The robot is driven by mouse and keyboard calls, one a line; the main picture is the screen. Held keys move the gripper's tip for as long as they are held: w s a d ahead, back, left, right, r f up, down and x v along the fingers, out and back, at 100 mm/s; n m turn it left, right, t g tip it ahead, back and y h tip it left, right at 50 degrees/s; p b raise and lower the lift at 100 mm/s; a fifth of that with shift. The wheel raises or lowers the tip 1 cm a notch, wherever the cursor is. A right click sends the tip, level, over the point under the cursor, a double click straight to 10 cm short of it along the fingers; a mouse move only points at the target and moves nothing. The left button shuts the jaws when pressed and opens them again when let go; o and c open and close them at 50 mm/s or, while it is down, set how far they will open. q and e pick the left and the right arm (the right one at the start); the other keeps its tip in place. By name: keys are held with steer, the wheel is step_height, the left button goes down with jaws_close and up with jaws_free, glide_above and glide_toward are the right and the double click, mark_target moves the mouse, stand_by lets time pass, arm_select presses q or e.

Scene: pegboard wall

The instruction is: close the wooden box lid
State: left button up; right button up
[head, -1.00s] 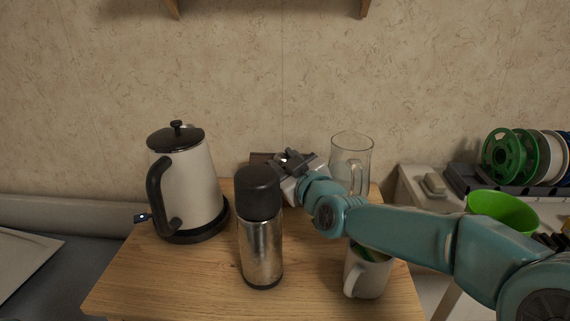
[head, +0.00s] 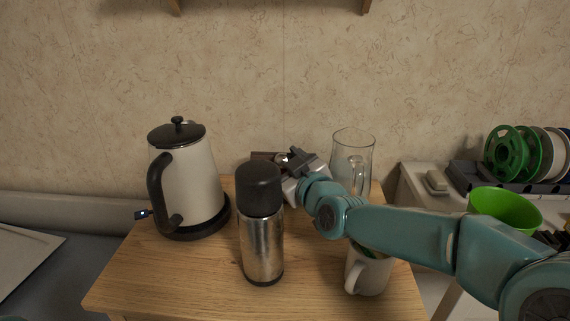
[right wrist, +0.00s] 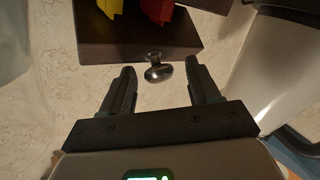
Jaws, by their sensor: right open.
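The wooden box is dark brown and mostly hidden behind the flask and my right gripper. In the head view, a dark wooden panel (head: 262,157) with a silver knob shows at the back of the table. The right wrist view shows the panel (right wrist: 130,38) close up, with the round metal knob (right wrist: 158,73) on it and red (right wrist: 157,10) and yellow (right wrist: 110,7) things beyond its edge. My right gripper (head: 296,160) is open and empty, its two fingers on either side of the knob, apart from it. My left gripper is out of view.
A steel flask with a black cap (head: 262,240) stands in front of the box. A kettle (head: 190,180) is at left. A glass pitcher (head: 352,160) stands behind my right arm, and a mug (head: 368,275) below it. The table's front left (head: 175,285) is clear.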

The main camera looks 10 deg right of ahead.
step_height(320, 180, up, 20)
steer(key=p, duration=1.2)
